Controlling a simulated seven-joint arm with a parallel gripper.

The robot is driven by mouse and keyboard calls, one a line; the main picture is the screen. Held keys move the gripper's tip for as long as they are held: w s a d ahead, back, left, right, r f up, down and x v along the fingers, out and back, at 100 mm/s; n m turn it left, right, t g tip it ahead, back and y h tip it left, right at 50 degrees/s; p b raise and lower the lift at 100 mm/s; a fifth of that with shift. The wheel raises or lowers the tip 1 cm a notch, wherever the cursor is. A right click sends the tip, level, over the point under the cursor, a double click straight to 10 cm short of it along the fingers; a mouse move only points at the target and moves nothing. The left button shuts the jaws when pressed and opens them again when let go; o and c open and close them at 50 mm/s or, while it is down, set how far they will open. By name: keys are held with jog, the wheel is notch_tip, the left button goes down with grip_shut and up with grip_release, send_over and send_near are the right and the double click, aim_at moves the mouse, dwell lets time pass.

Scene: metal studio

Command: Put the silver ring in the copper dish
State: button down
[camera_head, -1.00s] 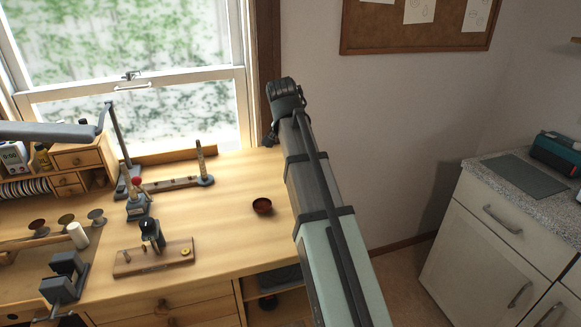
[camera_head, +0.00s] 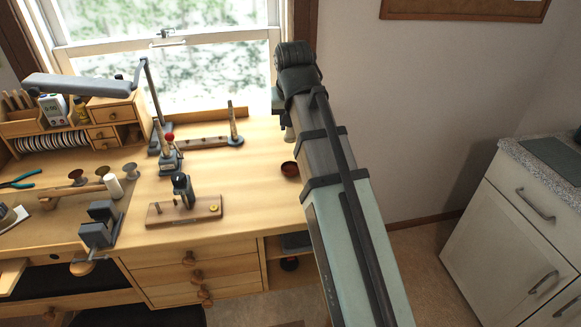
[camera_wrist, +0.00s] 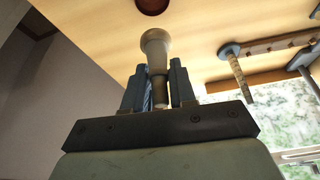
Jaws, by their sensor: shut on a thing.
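The copper dish (camera_head: 290,169) is a small reddish-brown bowl near the right end of the wooden bench; part of it also shows at the top of the wrist view (camera_wrist: 152,5). My gripper (camera_wrist: 158,72) is shut on a pale grey flared piece (camera_wrist: 156,42) with a narrower, darker stem between the fingers. The piece is apart from the dish in the picture. In the head view my arm hides most of the gripper; a small pale bit (camera_head: 289,134) shows below it, above and behind the dish. I cannot make out a silver ring in either view.
A tapered upright rod (camera_head: 233,122) stands on a round base behind the dish. A wooden block (camera_head: 184,212) with a small yellow ring, a red-topped tool (camera_head: 168,155) and several spools stand further left. The bench between block and dish is clear.

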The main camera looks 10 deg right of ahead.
jog(key=shift+n, duration=0.5)
jog(key=shift+f, duration=0.4)
send_over(289, 163)
jog(key=s, duration=0.2)
jog(key=shift+w+f, duration=0.15)
jog(key=shift+f, duration=4.45)
jog(key=shift+f, duration=0.55)
jog(key=c, duration=0.9)
grip_release()
jog(key=shift+r, duration=0.1)
jog(key=shift+r, duration=0.55)
jog(key=shift+d+v, duration=0.2)
jog(key=shift+v, duration=5.75)
